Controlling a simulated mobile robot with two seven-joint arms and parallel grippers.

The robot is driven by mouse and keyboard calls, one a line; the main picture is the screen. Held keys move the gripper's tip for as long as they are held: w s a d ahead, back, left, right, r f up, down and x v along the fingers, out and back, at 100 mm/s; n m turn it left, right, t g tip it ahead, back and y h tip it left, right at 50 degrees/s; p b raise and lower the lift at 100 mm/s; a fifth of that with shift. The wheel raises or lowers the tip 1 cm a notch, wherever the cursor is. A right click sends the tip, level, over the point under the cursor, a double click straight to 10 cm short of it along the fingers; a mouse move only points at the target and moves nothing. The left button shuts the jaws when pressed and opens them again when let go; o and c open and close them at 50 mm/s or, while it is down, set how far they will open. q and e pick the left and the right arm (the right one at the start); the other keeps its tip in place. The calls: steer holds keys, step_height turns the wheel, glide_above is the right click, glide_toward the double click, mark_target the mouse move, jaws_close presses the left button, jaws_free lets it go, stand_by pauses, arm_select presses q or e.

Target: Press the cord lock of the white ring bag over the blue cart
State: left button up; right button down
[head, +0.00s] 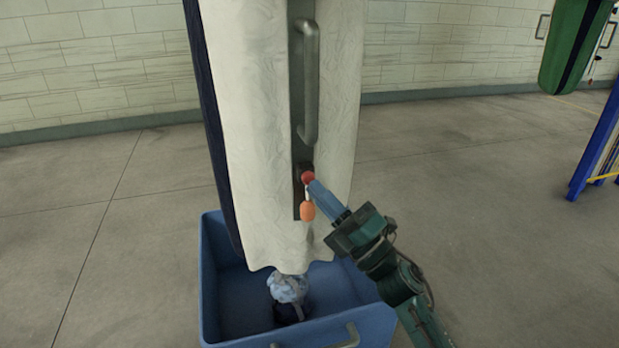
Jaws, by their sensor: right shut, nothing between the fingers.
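The white bag (247,140) hangs upright over the blue cart (225,305), its lower edge just inside the cart's opening. A dark strip with a grey handle (307,80) runs down the bag's front. Low on this strip is the cord lock with a red part (308,177); a short light cord hangs from it with an orange toggle (307,211). My right gripper (314,187) is shut and empty, its tips at the red part from the lower right, seemingly touching it. The tips hide part of the lock. My left gripper is out of view.
A blue-white bundle (288,288) shows below the bag, inside the cart. A green bag (575,48) hangs at the upper right, near a blue frame (597,150). The concrete floor is clear between them. A pale block wall stands behind.

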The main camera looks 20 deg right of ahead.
steer(key=shift+s+d+p, duration=0.1)
steer(key=shift+s+p, duration=0.35)
steer(key=shift+s, duration=2.05)
